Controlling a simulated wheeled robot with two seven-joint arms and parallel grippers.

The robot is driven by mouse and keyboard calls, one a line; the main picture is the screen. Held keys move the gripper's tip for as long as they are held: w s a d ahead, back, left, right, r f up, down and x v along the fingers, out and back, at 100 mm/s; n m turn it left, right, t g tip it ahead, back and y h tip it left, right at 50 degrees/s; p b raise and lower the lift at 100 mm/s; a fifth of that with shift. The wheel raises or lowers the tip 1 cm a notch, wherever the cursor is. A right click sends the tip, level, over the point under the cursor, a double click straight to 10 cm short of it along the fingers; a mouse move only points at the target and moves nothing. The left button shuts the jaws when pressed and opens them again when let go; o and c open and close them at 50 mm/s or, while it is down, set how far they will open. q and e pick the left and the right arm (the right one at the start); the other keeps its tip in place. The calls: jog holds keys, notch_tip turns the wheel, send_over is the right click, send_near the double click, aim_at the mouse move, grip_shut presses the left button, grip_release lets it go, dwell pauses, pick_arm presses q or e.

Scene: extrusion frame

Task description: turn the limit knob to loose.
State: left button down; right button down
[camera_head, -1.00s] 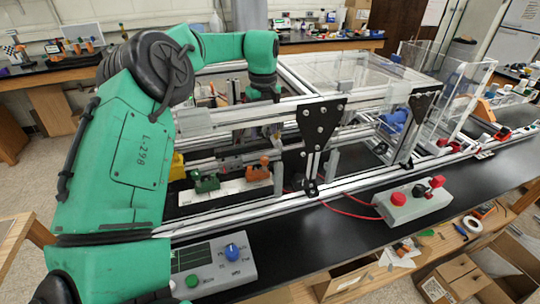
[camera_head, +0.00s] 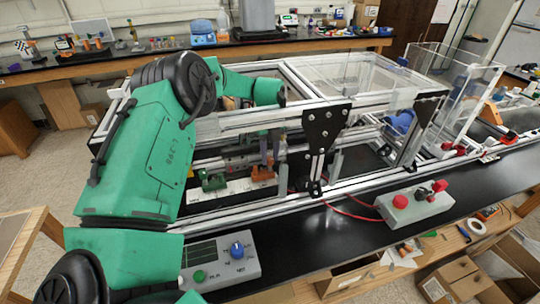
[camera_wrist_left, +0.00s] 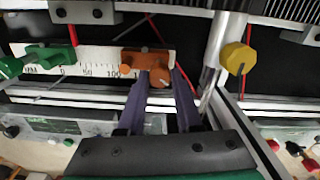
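An orange clamp with a small orange knob (camera_wrist_left: 159,76) sits on a white scale strip (camera_wrist_left: 95,59) that carries printed numbers. The orange clamp also shows in the head view (camera_head: 262,172). My left gripper (camera_wrist_left: 161,73) points at it with two dark purple fingers set apart, one on each side of the knob; contact cannot be made out. In the head view my left gripper (camera_head: 273,160) is just over the orange clamp. A green clamp (camera_head: 214,181) sits to its left on the same strip. No label for the limit knob is readable. My right gripper is not in view.
Aluminium extrusion rails (camera_head: 250,207) and black triangular brackets (camera_head: 322,135) surround the strip. A grey box with a blue knob (camera_head: 237,250) and a box with red buttons (camera_head: 414,205) stand in front. A yellow knob (camera_wrist_left: 238,58) is right of the gripper.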

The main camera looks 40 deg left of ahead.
pick_arm(q)
jog(key=n+b, duration=0.1)
jog(key=b, duration=0.1)
jog(key=n+b, duration=0.1)
jog(key=b, duration=0.1)
jog(key=shift+w+f, duration=0.1)
jog(key=shift+f, duration=0.3)
jog(key=shift+r+n, duration=0.2)
jog(key=shift+n, duration=0.3)
jog(key=shift+r, duration=0.25)
jog(key=c, duration=0.6)
grip_release()
jog(key=shift+r, duration=0.4)
notch_tip(320, 180, up, 7)
jog(key=shift+b, duration=0.8)
notch_tip(320, 180, up, 7)
jog(key=shift+f+p, duration=0.15)
jog(key=shift+p, duration=0.4)
jog(key=shift+a, duration=0.1)
